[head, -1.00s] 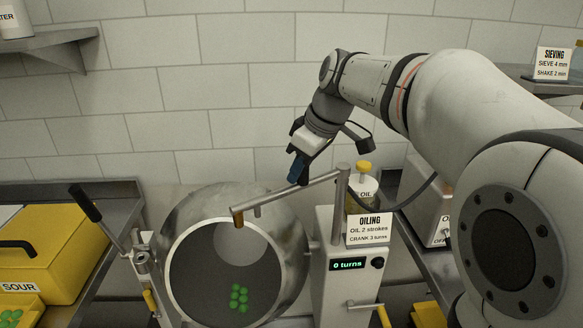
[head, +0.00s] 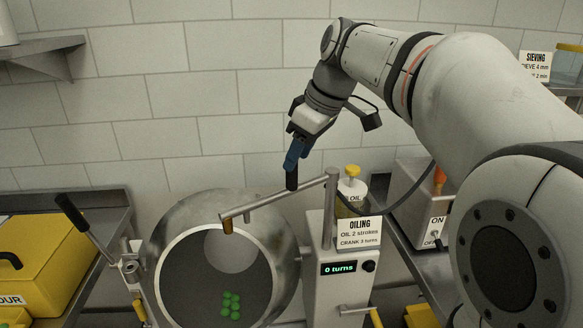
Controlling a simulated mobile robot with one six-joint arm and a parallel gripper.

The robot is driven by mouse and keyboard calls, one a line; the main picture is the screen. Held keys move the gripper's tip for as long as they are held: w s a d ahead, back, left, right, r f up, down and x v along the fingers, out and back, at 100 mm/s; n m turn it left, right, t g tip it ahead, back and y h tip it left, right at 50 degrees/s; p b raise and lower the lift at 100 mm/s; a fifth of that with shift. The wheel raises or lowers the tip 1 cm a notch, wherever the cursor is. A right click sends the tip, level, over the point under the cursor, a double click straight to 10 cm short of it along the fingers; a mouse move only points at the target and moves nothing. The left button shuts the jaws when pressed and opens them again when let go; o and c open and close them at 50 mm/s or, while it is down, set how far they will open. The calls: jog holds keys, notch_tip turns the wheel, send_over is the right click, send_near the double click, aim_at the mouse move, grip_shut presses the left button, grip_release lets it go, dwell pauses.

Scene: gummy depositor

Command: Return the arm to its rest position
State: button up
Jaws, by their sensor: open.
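My arm reaches in from the right in the head view. My gripper (head: 293,172) hangs at its end, pointing down, with dark blue and black fingers. It is open, and nothing shows between the fingers. The fingertips appear just above the metal spout bar (head: 283,200) of the oiling machine in the picture; I cannot tell the gap between them. The fingers are seen edge-on, so one largely hides the other.
The steel drum (head: 180,225) holds several green gummies (head: 231,305). The oiling post (head: 325,265) reads "0 turns", with an oil bottle (head: 352,190) behind its sign. A yellow box (head: 40,265) sits left. An ON/OFF switch box (head: 425,205) stands right.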

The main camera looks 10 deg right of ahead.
jog(key=shift+v, duration=0.9)
jog(key=s+d+f+m+h, duration=0.1)
jog(key=s+d+f+m, duration=0.1)
jog(key=s+f, duration=0.4)
jog(key=s+d+f+m+h, duration=0.1)
jog(key=s+d+f+m, duration=0.1)
jog(key=s+f+m, duration=0.3)
jog(key=s+d+f+m+h, duration=0.1)
jog(key=s+d+f+m, duration=0.1)
jog(key=s+f+m, duration=0.2)
jog(key=s+f, duration=0.3)
jog(key=f, duration=0.3)
jog(key=shift+s+d+f+h, duration=0.3)
jog(key=shift+s+d+f, duration=0.05)
jog(key=shift+f, duration=0.05)
jog(key=shift+c, duration=0.2)
